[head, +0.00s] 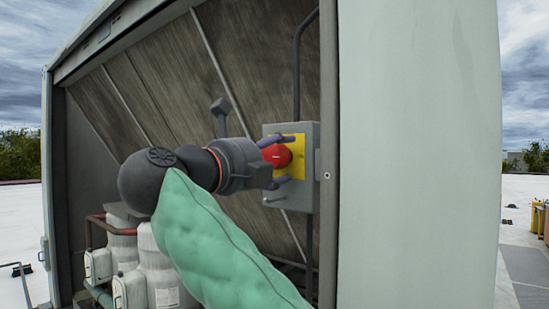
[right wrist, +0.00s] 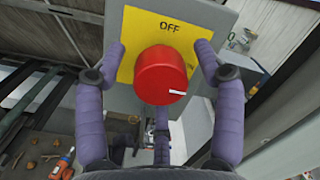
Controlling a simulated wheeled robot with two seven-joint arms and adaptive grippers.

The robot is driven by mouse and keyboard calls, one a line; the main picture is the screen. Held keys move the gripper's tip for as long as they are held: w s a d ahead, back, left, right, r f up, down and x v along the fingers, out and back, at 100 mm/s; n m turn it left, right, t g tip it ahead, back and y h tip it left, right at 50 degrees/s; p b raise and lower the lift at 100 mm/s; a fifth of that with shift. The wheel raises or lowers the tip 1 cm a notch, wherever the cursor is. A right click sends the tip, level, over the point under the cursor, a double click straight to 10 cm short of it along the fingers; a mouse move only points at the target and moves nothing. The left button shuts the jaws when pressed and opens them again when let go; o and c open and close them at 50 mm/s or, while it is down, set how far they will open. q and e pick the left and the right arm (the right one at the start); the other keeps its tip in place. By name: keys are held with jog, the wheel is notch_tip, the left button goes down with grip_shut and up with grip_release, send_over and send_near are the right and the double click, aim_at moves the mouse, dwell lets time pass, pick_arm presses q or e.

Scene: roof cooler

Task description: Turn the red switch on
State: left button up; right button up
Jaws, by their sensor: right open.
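The red switch (head: 277,155) is a round knob on a yellow plate (head: 299,158) on the front of a grey box. In the right wrist view the knob (right wrist: 160,76) carries a white line pointing to the right side of the picture. "OFF" is printed above it, and a partly hidden label is at its right. My right gripper (head: 276,163) is open. In the right wrist view its purple fingers (right wrist: 160,62) stand around the knob, one on each side and one below, with gaps at both sides. My left gripper is not in view.
The grey switch box (head: 313,145) hangs inside the open cooler housing, close to a wide pale post (head: 418,150) on its right. A dark conduit (head: 297,70) rises from the box. White compressor tanks (head: 160,270) stand at the lower left.

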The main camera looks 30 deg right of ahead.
jog(key=v, duration=1.1)
jog(key=shift+a, duration=0.45)
